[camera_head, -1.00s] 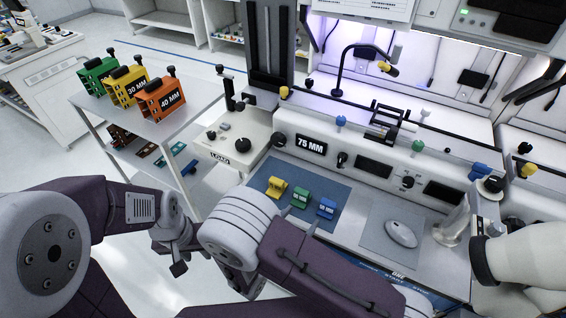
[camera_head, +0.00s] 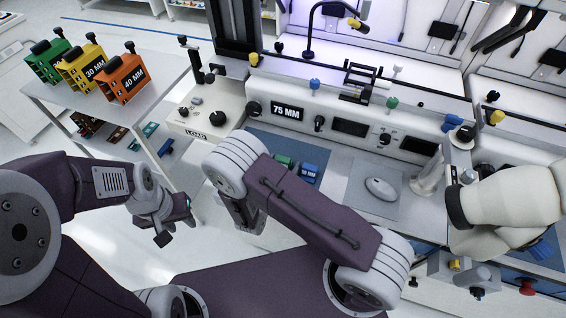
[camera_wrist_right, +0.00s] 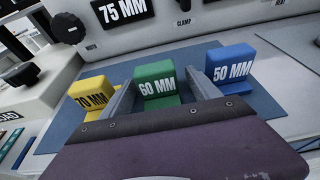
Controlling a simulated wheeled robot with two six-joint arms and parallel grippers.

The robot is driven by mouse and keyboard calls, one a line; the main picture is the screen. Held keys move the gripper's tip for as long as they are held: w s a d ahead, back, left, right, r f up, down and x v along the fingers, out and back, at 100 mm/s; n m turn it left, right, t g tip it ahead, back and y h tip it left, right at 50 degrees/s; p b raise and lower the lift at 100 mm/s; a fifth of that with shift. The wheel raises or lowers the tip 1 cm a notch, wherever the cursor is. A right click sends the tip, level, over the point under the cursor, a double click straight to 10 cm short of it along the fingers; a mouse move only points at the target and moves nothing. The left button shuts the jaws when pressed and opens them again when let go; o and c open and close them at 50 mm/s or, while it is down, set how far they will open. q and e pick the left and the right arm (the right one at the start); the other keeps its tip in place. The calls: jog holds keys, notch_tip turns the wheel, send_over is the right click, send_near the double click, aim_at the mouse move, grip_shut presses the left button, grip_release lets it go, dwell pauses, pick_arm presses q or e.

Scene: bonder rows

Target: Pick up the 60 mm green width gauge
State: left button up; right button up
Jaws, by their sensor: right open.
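The green 60 mm gauge (camera_wrist_right: 157,86) stands on a blue mat (camera_wrist_right: 262,88) in the middle of the right wrist view, its label facing me. The fingers of my open right gripper (camera_wrist_right: 160,80) show on either side of it, with nothing held. I cannot tell how much gap is left. In the head view the green gauge (camera_head: 284,162) is partly hidden by my right forearm, and my right gripper (camera_head: 246,218) is mostly hidden below it. My left gripper (camera_head: 174,228) hangs empty over the floor; its opening is unclear.
A yellow 70 mm gauge (camera_wrist_right: 93,94) is close left of the green one, and a blue 50 mm gauge (camera_wrist_right: 230,70) is to its right. A mouse (camera_head: 381,189) lies on a grey pad. Larger gauges, including an orange one (camera_head: 121,79), stand on a cart.

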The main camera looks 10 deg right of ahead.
aim_at(283, 158)
jog(key=shift+w+f, duration=0.1)
jog(key=shift+w, duration=0.1)
jog(key=shift+s+a, duration=0.1)
jog(key=c, duration=1.5)
jog(key=shift+r, duration=0.6)
notch_tip(283, 158, up, 4)
jog(key=shift+f, duration=0.25)
jog(key=d+r, duration=0.1)
jog(key=d, duration=0.1)
jog(key=s+d+r, duration=0.1)
jog(key=d, duration=0.1)
jog(key=s+d+r, duration=0.1)
jog(key=shift+d, duration=0.4)
jog(key=s+d+r+p, duration=0.2)
jog(key=d+r+p, duration=0.1)
jog(key=d+p, duration=0.2)
jog(key=shift+d+r+p, duration=0.2)
jog(key=shift+r+p, duration=0.05)
jog(key=shift+p, duration=1)
